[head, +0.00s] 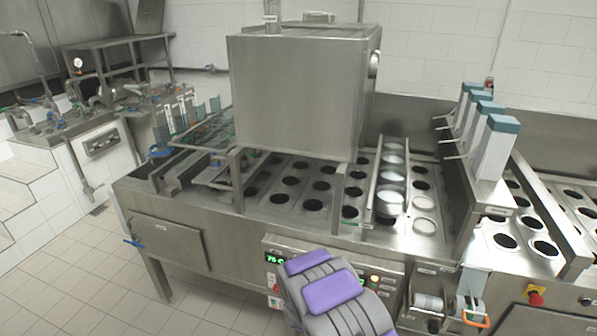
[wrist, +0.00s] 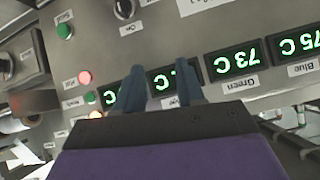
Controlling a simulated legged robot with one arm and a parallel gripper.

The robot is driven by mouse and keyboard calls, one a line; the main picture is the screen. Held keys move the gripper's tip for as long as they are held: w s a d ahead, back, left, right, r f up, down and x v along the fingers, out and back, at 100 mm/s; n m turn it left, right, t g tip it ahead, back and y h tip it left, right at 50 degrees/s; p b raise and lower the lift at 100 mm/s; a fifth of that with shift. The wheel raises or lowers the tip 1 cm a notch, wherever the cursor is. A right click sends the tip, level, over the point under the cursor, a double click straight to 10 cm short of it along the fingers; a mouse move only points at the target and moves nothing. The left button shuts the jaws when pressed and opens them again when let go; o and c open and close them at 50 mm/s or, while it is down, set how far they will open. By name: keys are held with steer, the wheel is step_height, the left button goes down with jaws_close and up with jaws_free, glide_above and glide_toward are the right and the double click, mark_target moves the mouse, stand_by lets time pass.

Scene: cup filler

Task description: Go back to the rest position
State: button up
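My gripper (wrist: 160,92) shows in the wrist view with its two dark blue fingers apart and nothing between them. It is in front of a grey control panel (wrist: 225,20) with green temperature displays (wrist: 238,62), which appear upside down. I cannot tell whether the fingers touch the panel. In the head view, my purple and grey arm covers part of the same panel (head: 375,268) on the machine's front, and the fingertips are hidden.
The steel machine (head: 190,205) has rows of round cup holes and a large steel box (head: 295,95) on top. White dispensers (head: 497,150) are further right. The tiled floor (head: 60,275) at left is clear.

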steer(key=s+r+n+g+y, duration=0.3)
steer(key=s+r+g, duration=0.3)
steer(key=s+r, duration=1.5)
steer(key=s+d+r+g, duration=0.2)
steer(key=s+r, duration=0.2)
steer(key=s, duration=0.5)
steer(key=s+d+r+n+g, duration=0.1)
steer(key=s+r+g, duration=0.1)
steer(key=s, duration=0.7)
steer(key=s+d+r+n+g, duration=0.1)
steer(key=s+d+r+g, duration=0.1)
steer(key=s+r, duration=0.3)
steer(key=s, duration=0.4)
steer(key=shift+s+d+r, duration=0.3)
steer(key=shift+s, duration=0.1)
